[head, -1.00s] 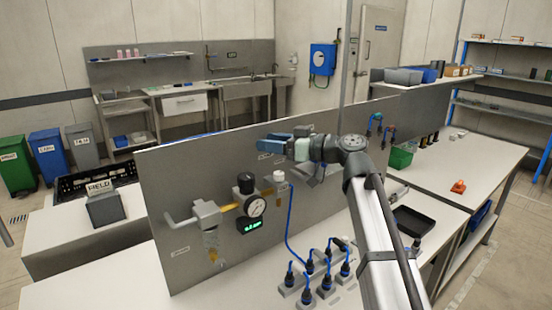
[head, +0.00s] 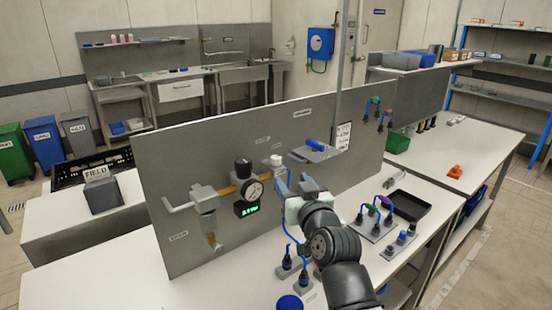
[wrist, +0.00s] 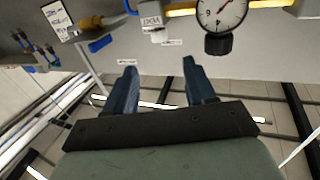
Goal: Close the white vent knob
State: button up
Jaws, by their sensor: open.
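The white vent knob (head: 277,160) sits on the air line on the grey upright panel, just right of the round pressure gauge (head: 253,190). In the wrist view the white knob (wrist: 154,24) is at the top centre, beyond the fingertips. My gripper (head: 295,180) is in front of the panel, slightly below and right of the knob in the head view. Its blue fingers (wrist: 159,75) are apart, with nothing between them. They appear clear of the knob.
A black regulator knob (head: 243,167) stands above the gauge, with a green-lit display (head: 247,209) below. A small shelf (head: 316,153) sticks out of the panel to the right. Blue-cabled plugs and a black tray (head: 403,205) are on the white bench.

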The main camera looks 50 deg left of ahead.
aim_at(278, 160)
jog(key=x, duration=1.3)
jog(key=shift+w+a, duration=0.15)
jog(key=shift+a, duration=0.15)
jog(key=shift+c, duration=0.4)
jog(key=c, duration=0.8)
jog(key=shift+c, duration=0.2)
dwell(1.0)
jog(key=o, duration=0.9)
